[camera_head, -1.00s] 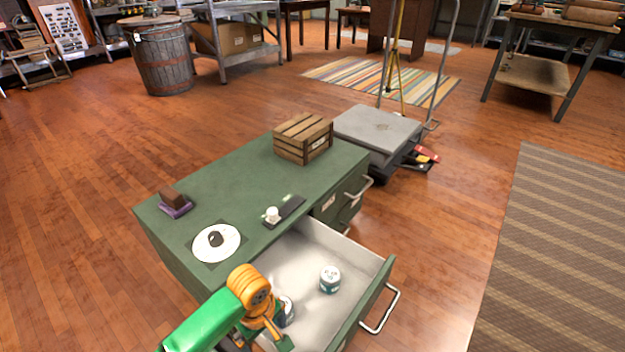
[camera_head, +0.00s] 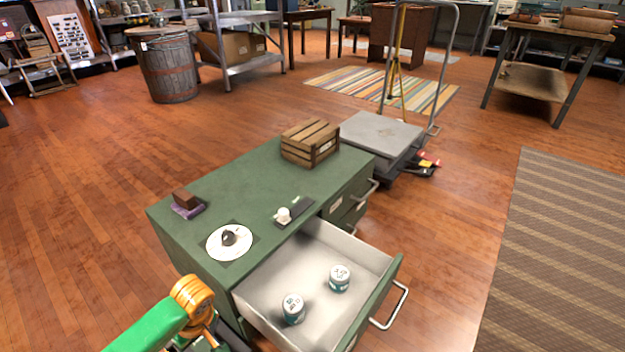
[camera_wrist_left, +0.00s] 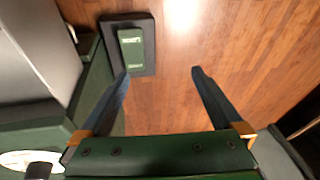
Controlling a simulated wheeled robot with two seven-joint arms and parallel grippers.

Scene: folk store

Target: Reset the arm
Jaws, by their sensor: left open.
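My left arm, green with an orange joint, comes in from the bottom left of the head view. Its left gripper (camera_wrist_left: 160,73) is open and empty in the wrist view, with wood floor between the dark fingers. In the head view it hangs low beside the cabinet's near end, its fingertips not clear. The green cabinet (camera_head: 240,190) has a pulled-out drawer (camera_head: 272,282). Two teal-and-white cans, a nearer can (camera_head: 293,309) and a farther can (camera_head: 340,278), stand upright inside it, apart from the gripper. My right gripper is not in view.
On the cabinet top are a wooden crate (camera_head: 310,143), a white disc (camera_head: 222,250) bearing a dark object, a brown block (camera_head: 185,199) and a dark strip with a white knob (camera_head: 284,214). A platform scale (camera_head: 380,133) stands behind. Floor at left is clear.

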